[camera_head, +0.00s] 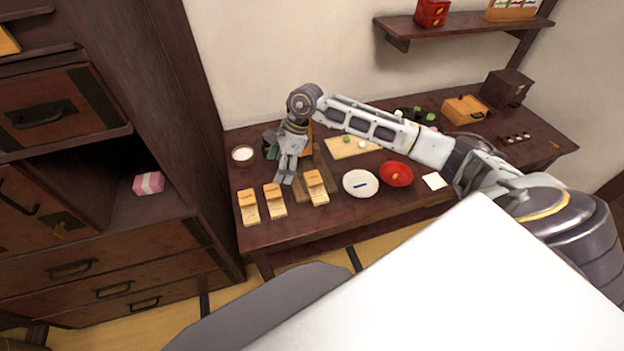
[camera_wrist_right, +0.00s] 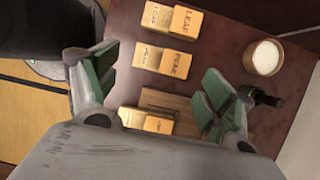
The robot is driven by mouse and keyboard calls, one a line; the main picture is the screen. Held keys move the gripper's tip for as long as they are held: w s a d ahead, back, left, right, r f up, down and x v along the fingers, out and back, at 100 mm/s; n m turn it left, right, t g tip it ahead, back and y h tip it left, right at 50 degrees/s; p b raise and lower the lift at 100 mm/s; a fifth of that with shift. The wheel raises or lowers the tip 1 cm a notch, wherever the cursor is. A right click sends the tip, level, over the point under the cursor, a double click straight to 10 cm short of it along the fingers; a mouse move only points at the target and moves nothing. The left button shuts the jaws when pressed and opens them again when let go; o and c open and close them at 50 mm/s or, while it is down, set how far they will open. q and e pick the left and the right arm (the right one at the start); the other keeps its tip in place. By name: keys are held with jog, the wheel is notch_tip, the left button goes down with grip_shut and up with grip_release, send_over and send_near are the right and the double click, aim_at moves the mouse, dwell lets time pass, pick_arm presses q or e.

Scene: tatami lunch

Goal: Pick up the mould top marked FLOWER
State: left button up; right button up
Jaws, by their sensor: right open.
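My right gripper (camera_head: 285,178) is open and empty above the left part of the table; its green-padded fingers (camera_wrist_right: 160,68) show in the right wrist view. Three two-part wooden moulds lie below. The leftmost mould (camera_head: 247,206) reads LEAF on both parts (camera_wrist_right: 187,21). The middle mould (camera_head: 274,200) shows between the fingertips (camera_wrist_right: 176,64), but its lettering is too blurred to read surely. The third mould (camera_head: 316,187) is at the wooden board, partly hidden by my gripper in the wrist view (camera_wrist_right: 158,124). I cannot tell which top reads FLOWER. My left gripper is not in view.
A bowl of white powder (camera_head: 242,154) and a dark bottle-like object (camera_wrist_right: 262,97) stand behind the moulds. A tall dark cabinet (camera_head: 185,130) borders the table's left end. A shelf (camera_head: 465,27) hangs above.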

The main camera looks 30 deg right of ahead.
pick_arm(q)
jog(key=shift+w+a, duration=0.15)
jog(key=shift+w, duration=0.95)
pick_arm(e)
jog(key=d+r+h, duration=0.1)
jog(key=d+h, duration=0.3)
jog(key=d, duration=0.7)
jog(key=shift+w+d+r+g+h, duration=0.25)
jog(key=shift+d+g+h, duration=0.15)
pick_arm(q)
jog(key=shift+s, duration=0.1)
pick_arm(e)
send_over(313, 178)
notch_tip(313, 178, down, 7)
jog(key=shift+w+f, duration=0.1)
jog(key=shift+f, duration=0.75)
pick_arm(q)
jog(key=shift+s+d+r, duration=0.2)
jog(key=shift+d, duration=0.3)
